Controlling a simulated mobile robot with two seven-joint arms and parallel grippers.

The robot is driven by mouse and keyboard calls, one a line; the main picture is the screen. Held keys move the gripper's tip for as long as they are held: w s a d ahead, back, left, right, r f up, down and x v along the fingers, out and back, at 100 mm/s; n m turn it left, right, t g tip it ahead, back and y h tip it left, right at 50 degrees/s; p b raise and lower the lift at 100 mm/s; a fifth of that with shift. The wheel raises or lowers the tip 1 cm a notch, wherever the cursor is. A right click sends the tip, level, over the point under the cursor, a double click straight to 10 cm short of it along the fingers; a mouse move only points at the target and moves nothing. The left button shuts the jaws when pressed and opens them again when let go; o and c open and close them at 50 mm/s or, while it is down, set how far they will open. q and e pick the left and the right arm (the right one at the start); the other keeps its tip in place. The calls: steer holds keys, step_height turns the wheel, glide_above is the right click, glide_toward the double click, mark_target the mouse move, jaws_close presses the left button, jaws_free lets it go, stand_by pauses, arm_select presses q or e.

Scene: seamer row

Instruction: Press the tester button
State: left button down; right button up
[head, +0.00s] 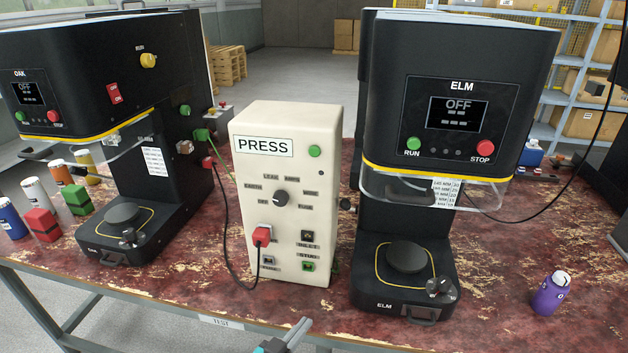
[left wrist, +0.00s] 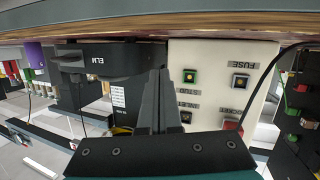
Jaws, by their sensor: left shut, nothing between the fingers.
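The cream tester box (head: 290,185), labelled PRESS, stands upright on the worn red bench between two black machines. A round green button (head: 315,151) is at its upper right, with a dark knob (head: 280,197) lower down. Below are a red plug (head: 262,235) in a socket and a green-framed square fitting (head: 308,266). My left gripper (head: 299,327) is at the bottom edge, in front of and below the box, shut and empty, apart from it. In the left wrist view its fingers (left wrist: 158,80) point toward the upside-down box (left wrist: 215,100). My right gripper is out of view.
The ELM machine (head: 455,90) stands close right of the box, the OAK machine (head: 95,70) to the left. A black cable (head: 222,215) hangs beside the box's left side. A purple bottle (head: 549,293) stands at the right. The bench front edge (head: 180,310) lies near my gripper.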

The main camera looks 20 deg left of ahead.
arm_select(q)
steer(key=w+r+n+t, duration=0.1)
steer(key=w+r+t, duration=0.15)
steer(key=r, duration=0.55)
steer(key=w+r+t, duration=0.2)
steer(key=r+t, duration=0.1)
steer(key=r, duration=0.6)
steer(key=n+t, duration=0.2)
steer(key=t, duration=0.4)
glide_toward(314, 152)
steer(key=s+d+r, duration=0.3)
steer(key=s+r, duration=0.3)
steer(key=shift+w+d+f+b, duration=0.1)
steer(key=shift+w+d+b, duration=0.05)
steer(key=shift+b, duration=0.25)
steer(key=shift+w+g+h, duration=0.15)
steer(key=shift+g+h, duration=0.1)
steer(key=shift+h, duration=0.25)
steer(key=w+a+b, duration=0.2)
steer(key=w+b, duration=0.2)
steer(key=w, duration=0.4)
steer(key=shift+w+b, duration=0.15)
steer(key=shift+b, duration=0.25)
steer(key=shift+f, duration=0.1)
